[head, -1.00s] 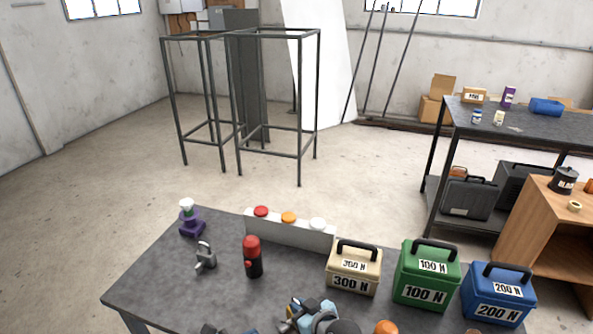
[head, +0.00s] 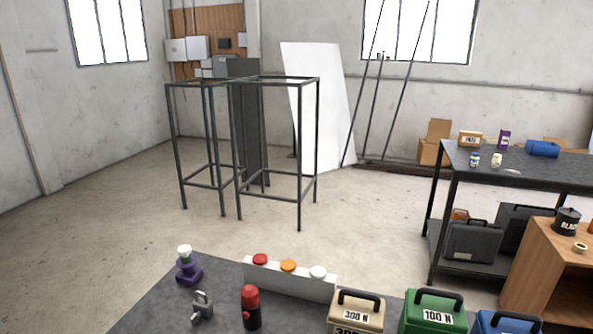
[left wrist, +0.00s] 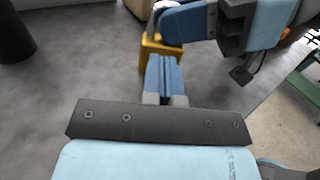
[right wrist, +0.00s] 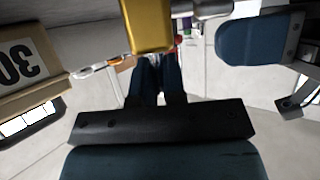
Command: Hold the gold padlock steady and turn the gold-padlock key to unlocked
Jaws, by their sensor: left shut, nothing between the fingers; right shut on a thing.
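The gold padlock (left wrist: 158,52) is a gold block held above the dark table in the left wrist view, with a grey metal part at its top. It is also close up in the right wrist view (right wrist: 147,25). My right gripper (right wrist: 160,62) is shut on it, though the contact is partly hidden. My left gripper (left wrist: 163,62) is shut and empty, its tips pointing at the padlock's lower side; I cannot tell whether they touch. The key cannot be made out. The head view shows neither gripper nor the gold padlock.
On the table (head: 140,312) stand a grey padlock (head: 202,308), a red-and-black canister (head: 250,307), a purple-based object (head: 188,267), a panel with red, orange and white buttons (head: 290,280), and beige (head: 356,315), green (head: 433,314) and blue (head: 508,322) weight boxes.

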